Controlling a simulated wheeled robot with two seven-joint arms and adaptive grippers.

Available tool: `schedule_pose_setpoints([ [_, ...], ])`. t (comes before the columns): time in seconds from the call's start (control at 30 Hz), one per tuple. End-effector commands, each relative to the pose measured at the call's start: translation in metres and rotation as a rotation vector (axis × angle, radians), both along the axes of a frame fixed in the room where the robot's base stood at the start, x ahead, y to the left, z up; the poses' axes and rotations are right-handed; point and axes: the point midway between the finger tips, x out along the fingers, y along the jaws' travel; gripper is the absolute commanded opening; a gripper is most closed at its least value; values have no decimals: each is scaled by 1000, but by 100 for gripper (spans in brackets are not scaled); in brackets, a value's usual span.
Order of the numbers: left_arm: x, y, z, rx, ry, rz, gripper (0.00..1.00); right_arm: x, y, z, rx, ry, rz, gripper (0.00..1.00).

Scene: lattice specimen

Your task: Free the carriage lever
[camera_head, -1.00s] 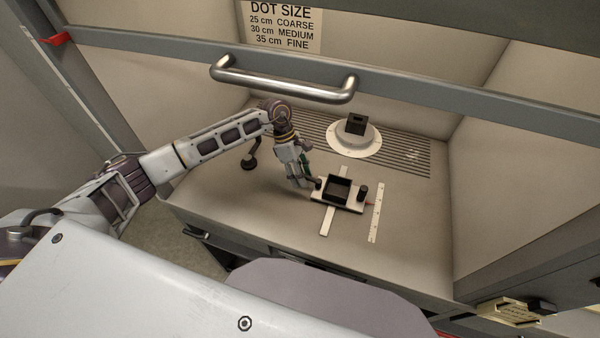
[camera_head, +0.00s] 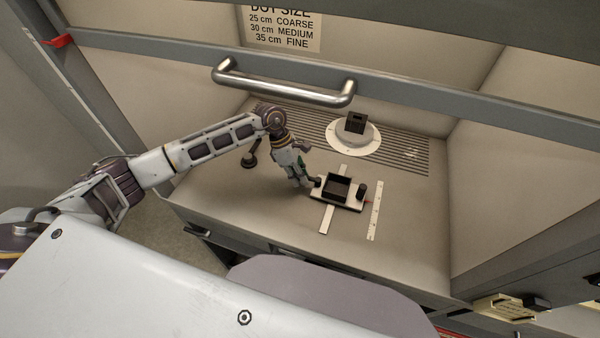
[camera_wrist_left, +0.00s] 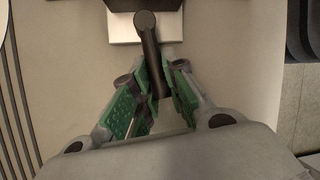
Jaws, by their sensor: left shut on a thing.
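The carriage (camera_head: 351,204) is a pale plate with a black square frame (camera_head: 338,188) on it, seated across a white rail (camera_head: 326,220) on the cabinet floor. A dark lever (camera_wrist_left: 148,45) shows in the left wrist view, rising from the carriage's edge between green finger pads. My left gripper (camera_head: 306,183) is at the carriage's left end, and in the left wrist view (camera_wrist_left: 158,85) it is shut on the lever. The fingers partly hide the lever's lower part. A black knob (camera_head: 361,191) stands at the carriage's right end. My right gripper is out of view.
A white ruler strip (camera_head: 375,211) lies right of the carriage. Behind are a round white base with a black block (camera_head: 356,124) and a slotted grille (camera_head: 405,150). A metal bar handle (camera_head: 285,85) crosses above. The front right floor is clear.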

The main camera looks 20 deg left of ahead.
Motion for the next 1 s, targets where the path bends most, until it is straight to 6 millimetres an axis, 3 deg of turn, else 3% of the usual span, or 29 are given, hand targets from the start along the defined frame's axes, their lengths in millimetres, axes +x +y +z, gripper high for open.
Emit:
schedule_pose_setpoints([
  [0.23, -7, -1, 1, -1, 0, 102, 0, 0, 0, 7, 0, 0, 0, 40],
  [0.73, -9, -2, 1, -1, 0, 140, 0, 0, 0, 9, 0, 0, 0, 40],
  [1.0, -16, -5, 1, -1, 0, 264, 0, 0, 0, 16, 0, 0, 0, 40],
])
